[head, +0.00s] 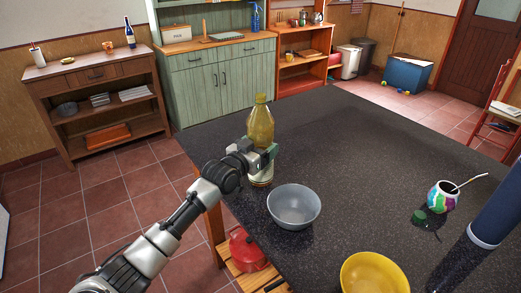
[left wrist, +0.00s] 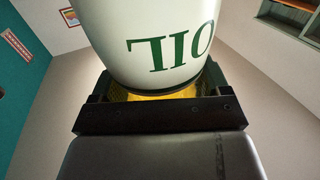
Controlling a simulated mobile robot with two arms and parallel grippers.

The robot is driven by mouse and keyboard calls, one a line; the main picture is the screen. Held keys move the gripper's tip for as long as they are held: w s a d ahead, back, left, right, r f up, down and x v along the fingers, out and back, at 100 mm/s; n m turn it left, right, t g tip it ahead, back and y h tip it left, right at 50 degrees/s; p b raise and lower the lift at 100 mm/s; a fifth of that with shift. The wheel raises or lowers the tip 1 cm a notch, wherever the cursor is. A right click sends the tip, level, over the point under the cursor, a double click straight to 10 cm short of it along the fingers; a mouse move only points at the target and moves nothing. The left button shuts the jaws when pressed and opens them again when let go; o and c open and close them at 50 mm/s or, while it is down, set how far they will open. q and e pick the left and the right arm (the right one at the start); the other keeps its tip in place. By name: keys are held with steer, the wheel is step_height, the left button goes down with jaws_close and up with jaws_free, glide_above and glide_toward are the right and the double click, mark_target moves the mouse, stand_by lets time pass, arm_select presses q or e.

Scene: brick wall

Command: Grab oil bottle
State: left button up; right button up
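The oil bottle (head: 261,122) is yellow-green with a yellow cap and a white label, upright at the near left edge of the dark table. My left gripper (head: 262,158) is at its lower half, with a finger on either side. In the left wrist view the bottle's white label (left wrist: 155,45) with green "OIL" letters fills the space between the fingers (left wrist: 158,92), with no clear gap. The gripper looks shut on it. The gripper hides part of the bottle's lower half. My right gripper is not in view.
A grey bowl (head: 294,207) stands just right of the bottle, close to the gripper. A yellow bowl (head: 375,275), a colourful cup with a straw (head: 443,196), a green-capped item (head: 420,217) and a dark blue cylinder (head: 500,205) are further right. The table's far middle (head: 360,130) is clear.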

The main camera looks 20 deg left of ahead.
arm_select(q)
steer(key=shift+r, duration=0.1)
steer(key=c, duration=0.3)
steer(key=shift+r, duration=0.15)
steer(key=shift+c, duration=0.2)
